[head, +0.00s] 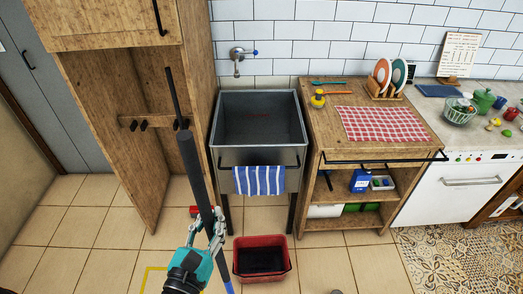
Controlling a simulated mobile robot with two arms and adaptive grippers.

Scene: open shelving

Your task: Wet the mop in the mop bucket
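The mop shows as a long pole with a thick dark grip (193,165) and a blue lower part at the bottom edge; its head is out of view. My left gripper (207,236) has its fingers around the pole, closed on it, low in the head view. The pole stands steeply, leaning a little to the left at its top. The red mop bucket (263,240) stands on the floor just right of the gripper, in front of the sink; its inside is dark.
A metal sink (257,150) with a striped towel (259,180) stands behind the bucket. A tall wooden cabinet (125,100) is at left. A wooden counter unit (320,135) is at right. A yellow floor outline (147,279) lies left of the gripper.

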